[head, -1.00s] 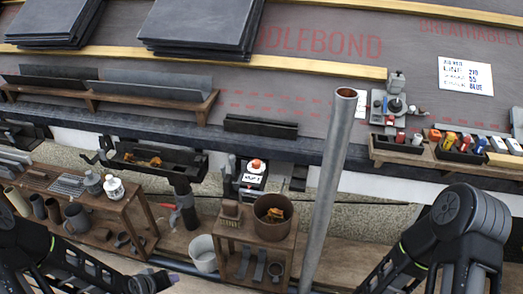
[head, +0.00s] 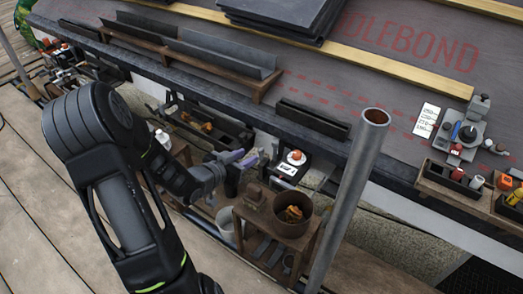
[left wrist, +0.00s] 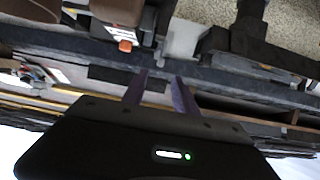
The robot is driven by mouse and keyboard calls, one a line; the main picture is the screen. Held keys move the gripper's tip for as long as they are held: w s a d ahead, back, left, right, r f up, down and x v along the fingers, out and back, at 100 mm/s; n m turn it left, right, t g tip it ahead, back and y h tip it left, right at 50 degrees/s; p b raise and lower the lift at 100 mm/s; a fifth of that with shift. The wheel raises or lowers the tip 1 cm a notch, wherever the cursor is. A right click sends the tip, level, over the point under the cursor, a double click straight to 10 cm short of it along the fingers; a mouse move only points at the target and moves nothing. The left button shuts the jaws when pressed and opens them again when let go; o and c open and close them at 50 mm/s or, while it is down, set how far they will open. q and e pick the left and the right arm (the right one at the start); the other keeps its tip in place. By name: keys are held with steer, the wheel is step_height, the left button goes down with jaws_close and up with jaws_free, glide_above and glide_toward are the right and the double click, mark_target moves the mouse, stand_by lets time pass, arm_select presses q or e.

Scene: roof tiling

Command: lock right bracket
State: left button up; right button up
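My left gripper (head: 238,157) is open and empty, its two purplish fingers apart; they also show in the left wrist view (left wrist: 158,88). It is in front of the roof edge, just left of a dark block with an orange-red knob (head: 295,156) and a white label. That knob also shows in the left wrist view (left wrist: 125,46). A black gutter piece (head: 218,128) hangs below the eave, up and left of the fingers. I cannot tell which dark fitting is the right bracket, or whether it is locked. My right gripper is not in view.
A grey upright pipe (head: 350,200) stands right of the gripper. Below is a wooden stand (head: 295,240) with a brown pot (head: 292,214), beside a white bucket (head: 226,222). Slates (head: 285,14) and a wooden rack (head: 180,62) lie on the roof. Plank floor (head: 40,200) is clear at left.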

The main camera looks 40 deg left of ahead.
mark_target(260, 150)
arm_select(q)
steer(key=b+x, duration=0.3)
steer(key=x, duration=0.3)
steer(key=shift+w+f, duration=0.15)
steer(key=shift+f, duration=0.15)
steer(key=shift+w+f, duration=0.1)
steer(key=shift+w, duration=0.5)
jaws_close()
